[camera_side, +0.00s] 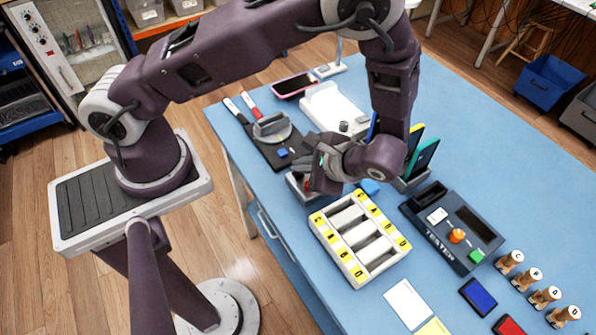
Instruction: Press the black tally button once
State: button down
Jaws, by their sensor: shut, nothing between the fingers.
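My gripper (318,183) is shut and empty, low over the near-left part of the blue table. It is in front of a small pale box (292,186) with a bit of red showing, and hides much of it. I cannot make out a black tally button for sure; it may be hidden behind my gripper. A small dark round knob (343,127) shows behind my gripper, near a white stand, but I cannot tell what it is. Whether my fingertips touch anything is not clear.
A white slotted tray (345,256) with yellow letter labels stands just in front of my gripper. A dark tester box (425,221) with orange and green buttons is to the right. Phones in a rack (423,158) stand behind. Several stamps (510,262) line the right; the far right table is clear.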

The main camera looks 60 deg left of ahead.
aim_at(301, 176)
jog(key=shift+f, duration=0.5)
dwell(0.3)
jog(key=shift+r, duration=0.95)
jog(key=shift+r, duration=2.5)
